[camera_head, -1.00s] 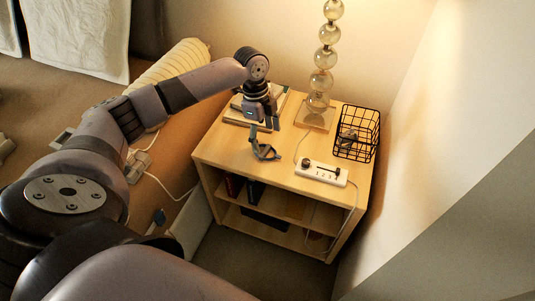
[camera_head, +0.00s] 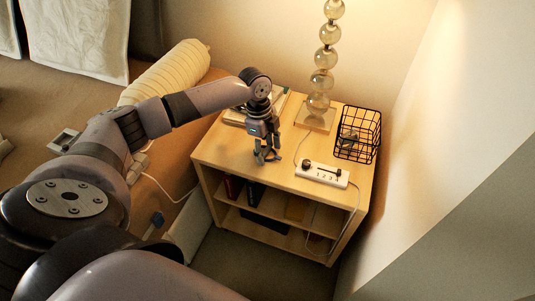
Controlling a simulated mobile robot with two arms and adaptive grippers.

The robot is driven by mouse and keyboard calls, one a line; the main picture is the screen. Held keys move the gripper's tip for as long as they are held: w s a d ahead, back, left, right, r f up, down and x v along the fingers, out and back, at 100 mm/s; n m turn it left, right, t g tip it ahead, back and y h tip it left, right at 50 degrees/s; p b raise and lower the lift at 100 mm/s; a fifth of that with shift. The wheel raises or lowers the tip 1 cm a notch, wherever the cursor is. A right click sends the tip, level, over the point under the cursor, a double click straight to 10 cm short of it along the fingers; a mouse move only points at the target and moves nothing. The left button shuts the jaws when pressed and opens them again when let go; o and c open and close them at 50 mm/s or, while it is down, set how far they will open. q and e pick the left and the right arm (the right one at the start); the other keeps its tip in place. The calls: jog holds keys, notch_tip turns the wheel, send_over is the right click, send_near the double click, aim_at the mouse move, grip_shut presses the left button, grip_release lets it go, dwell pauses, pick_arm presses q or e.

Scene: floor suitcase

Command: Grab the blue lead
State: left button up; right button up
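A small blue-grey looped item, which looks like the blue lead (camera_head: 270,157), lies on the top of the wooden nightstand (camera_head: 228,158) near its front edge. My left gripper (camera_head: 267,154) points down right over it, with its fingers low at the tabletop. The fingers look apart, and they hide most of the lead. I cannot tell whether they touch it. My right gripper is not in view.
A white power strip (camera_head: 322,174) with a cable lies right of the gripper. A black wire basket (camera_head: 357,134) and a glass-ball lamp (camera_head: 323,81) stand behind. A book stack (camera_head: 236,117) is at the back left. The wall closes off the right side.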

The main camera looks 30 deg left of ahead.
pick_arm(q)
jog(key=c, duration=0.7)
jog(key=shift+o, duration=0.2)
